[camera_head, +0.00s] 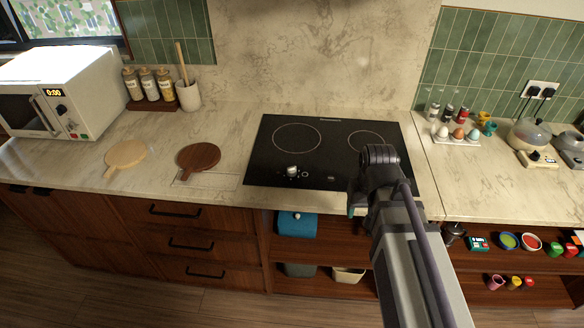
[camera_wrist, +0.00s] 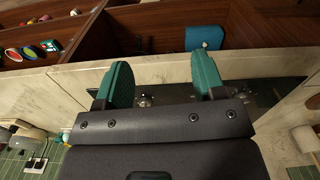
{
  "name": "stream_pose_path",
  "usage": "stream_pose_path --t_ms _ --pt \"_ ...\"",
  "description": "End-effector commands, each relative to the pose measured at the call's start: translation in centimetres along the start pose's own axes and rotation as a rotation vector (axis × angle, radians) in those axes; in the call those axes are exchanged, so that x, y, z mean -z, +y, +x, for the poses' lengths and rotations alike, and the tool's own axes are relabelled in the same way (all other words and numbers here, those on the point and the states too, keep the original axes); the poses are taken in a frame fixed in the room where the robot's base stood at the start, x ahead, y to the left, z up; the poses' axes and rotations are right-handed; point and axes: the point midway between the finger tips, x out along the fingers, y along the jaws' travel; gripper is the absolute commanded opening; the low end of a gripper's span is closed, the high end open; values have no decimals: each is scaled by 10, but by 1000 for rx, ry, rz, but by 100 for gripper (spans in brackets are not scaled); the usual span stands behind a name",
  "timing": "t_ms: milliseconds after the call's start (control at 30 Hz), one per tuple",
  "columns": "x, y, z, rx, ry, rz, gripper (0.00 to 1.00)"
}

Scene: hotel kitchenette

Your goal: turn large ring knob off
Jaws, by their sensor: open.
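The black cooktop (camera_head: 268,158) is set in the marble counter, with a large ring (camera_head: 298,138) at left and a smaller ring (camera_head: 367,142) at right. A silvery knob (camera_head: 291,171) stands near the cooktop's front edge, in front of the large ring. Its turned position is too small to read. My gripper (camera_wrist: 162,80) is open and empty, its two green fingers apart. In the head view it is mostly hidden by my arm, near the cooktop's front right. In the wrist view a shiny knob (camera_wrist: 145,100) shows partly between the fingers; I cannot tell which knob it is.
Two round boards, one pale (camera_head: 126,156) and one dark (camera_head: 199,157), lie left of the cooktop. A microwave (camera_head: 62,95) stands at far left. An egg tray (camera_head: 456,138) is at right. Open shelves below hold a blue item (camera_head: 297,224). The counter just left of the cooktop is mostly clear.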

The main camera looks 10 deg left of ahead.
Motion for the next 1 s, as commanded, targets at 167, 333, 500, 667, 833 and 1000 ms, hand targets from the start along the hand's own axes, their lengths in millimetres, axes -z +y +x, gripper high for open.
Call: stream_pose_path --t_ms 167,333,500,667,833,1000 --pt "173 -131 -10 1 1 256 63" --pt "251 -190 -10 1 0 805 63" --pt "249 -188 -9 1 0 1110 63" --pt "249 -187 -7 1 0 1137 63" --pt "249 -186 13 2 0 1136 63" --pt "249 -186 52 2 0 1135 63"
